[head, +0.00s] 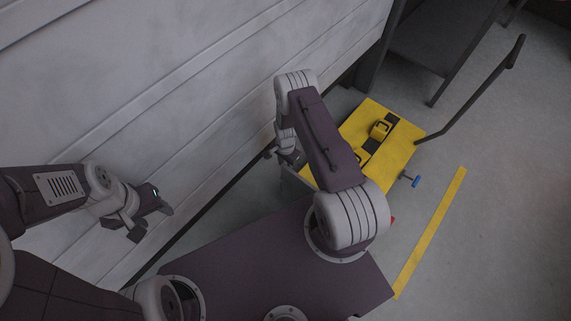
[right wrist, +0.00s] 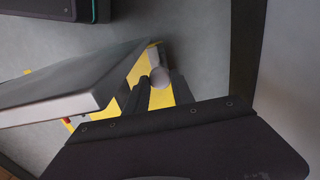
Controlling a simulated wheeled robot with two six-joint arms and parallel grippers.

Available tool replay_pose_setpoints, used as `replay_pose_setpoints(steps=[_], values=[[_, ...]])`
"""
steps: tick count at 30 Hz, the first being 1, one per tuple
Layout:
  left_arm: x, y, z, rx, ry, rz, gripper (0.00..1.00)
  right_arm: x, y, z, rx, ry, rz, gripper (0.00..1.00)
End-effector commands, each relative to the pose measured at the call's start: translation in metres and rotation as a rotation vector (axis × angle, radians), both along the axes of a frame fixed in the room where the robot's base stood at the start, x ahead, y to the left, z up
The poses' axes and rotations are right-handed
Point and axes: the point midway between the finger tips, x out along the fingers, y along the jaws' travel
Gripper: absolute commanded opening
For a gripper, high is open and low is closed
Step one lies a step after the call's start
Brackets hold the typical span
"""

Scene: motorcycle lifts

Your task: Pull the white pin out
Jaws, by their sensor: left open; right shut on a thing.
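The yellow motorcycle lift (head: 408,140) stands low beyond my right arm, beside the wall. My right gripper (head: 284,160) is at its near left end, partly covered by my own arm in the head view, and is shut. In the right wrist view a pale round end (right wrist: 160,77), which looks like the white pin, shows by the dark fingers (right wrist: 143,95), with yellow lift surface behind it. How deep the pin sits is hidden. The pin does not show in the head view. My left gripper (head: 148,212) is open and empty in front of the wall, far from the lift.
A pale panelled wall (head: 170,70) runs along the left. A blue-ended handle (head: 416,181) sticks out at the lift's right side, and a dark bar (head: 480,90) rises behind it. A dark bench (head: 440,40) stands at the back. Floor right of the yellow line (head: 430,232) is clear.

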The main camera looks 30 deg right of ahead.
Motion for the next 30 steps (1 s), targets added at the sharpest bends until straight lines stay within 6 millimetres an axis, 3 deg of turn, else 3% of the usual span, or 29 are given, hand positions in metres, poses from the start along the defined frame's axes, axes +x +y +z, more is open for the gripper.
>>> replay_pose_setpoints(steps=[5,6,8,17,30], values=[[0.000,0.000,-0.001,0.000,0.001,0.000,0.52,0.001,0.000,0.000,-0.001,-0.001,-0.001,0.00],[0.000,0.000,-0.001,0.000,0.001,0.000,0.52,0.001,0.000,0.000,0.000,-0.002,-0.001,0.41],[0.000,0.000,-0.001,0.000,0.001,0.000,0.52,0.001,0.000,-0.001,-0.001,-0.001,0.000,0.52],[0.000,0.000,-0.001,0.000,0.001,0.000,0.52,0.001,0.000,0.001,-0.001,-0.001,0.000,0.52],[0.000,0.000,0.027,0.000,0.000,0.000,0.52,0.001,0.000,0.083,-0.001,-0.001,0.000,0.52]])
